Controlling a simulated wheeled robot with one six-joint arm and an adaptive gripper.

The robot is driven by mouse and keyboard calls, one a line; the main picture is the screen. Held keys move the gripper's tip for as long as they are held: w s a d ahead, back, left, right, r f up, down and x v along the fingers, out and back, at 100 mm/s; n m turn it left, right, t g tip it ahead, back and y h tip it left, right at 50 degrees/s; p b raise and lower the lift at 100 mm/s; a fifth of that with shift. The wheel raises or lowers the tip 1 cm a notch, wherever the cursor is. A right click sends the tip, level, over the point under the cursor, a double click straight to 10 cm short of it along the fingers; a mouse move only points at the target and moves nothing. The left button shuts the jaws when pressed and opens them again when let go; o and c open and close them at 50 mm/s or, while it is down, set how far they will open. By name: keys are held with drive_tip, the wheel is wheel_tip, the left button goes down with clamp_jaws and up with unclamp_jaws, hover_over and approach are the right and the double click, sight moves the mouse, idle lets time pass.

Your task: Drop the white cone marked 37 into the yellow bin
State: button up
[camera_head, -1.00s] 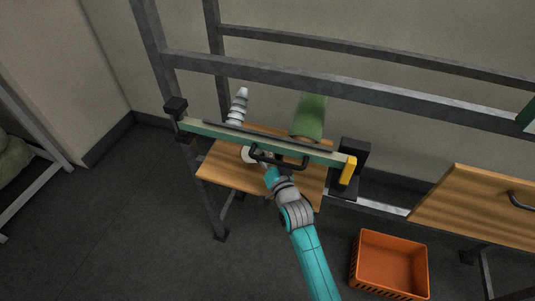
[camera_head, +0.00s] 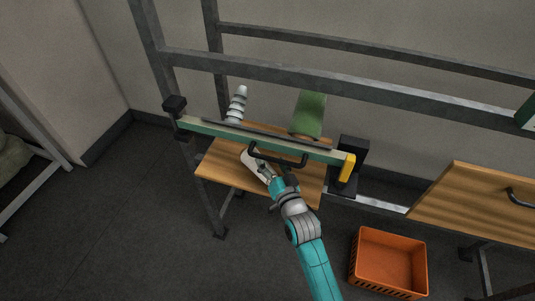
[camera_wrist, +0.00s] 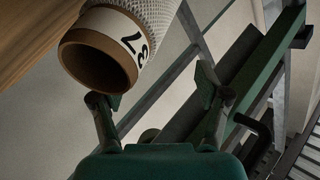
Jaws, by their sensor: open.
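The white cone marked 37 (camera_wrist: 158,18) shows at the upper left of the wrist view, its brown open end facing the camera. In the head view a white piece (camera_head: 252,163), probably this cone, sits at the wooden board, partly behind the green rail's black handle. My gripper (camera_wrist: 164,98) is open, with nothing seen between its fingers. The left fingertip overlaps the cone's rim in the picture; I cannot tell whether they touch. In the head view my gripper (camera_head: 268,180) is just right of the white piece. No yellow bin shows.
An orange bin (camera_head: 388,262) stands empty on the floor at the lower right. The green rail (camera_head: 225,131) crosses above the wooden board (camera_head: 225,176). A second wooden panel (camera_head: 475,205) is at right.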

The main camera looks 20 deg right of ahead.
drive_tip(key=s, duration=0.7)
drive_tip(key=shift+s+d, duration=0.15)
drive_tip(key=shift+s, duration=0.15)
drive_tip(key=s+f+n+g, duration=0.1)
drive_tip(key=s+f, duration=0.3)
drive_tip(key=s, duration=0.8)
drive_tip(key=s+r+n+g, duration=0.1)
drive_tip(key=s+r+n, duration=0.1)
drive_tip(key=s, duration=1.1)
drive_tip(key=s+r+n+g, duration=0.1)
drive_tip(key=s+r+n, duration=0.1)
drive_tip(key=s, duration=1.1)
drive_tip(key=shift+s+d+r+n+h, duration=0.2)
drive_tip(key=shift+s+d+n+h, duration=0.05)
drive_tip(key=shift+d+n+h, duration=0.05)
drive_tip(key=shift+s+r, duration=0.35)
drive_tip(key=shift+s, duration=0.15)
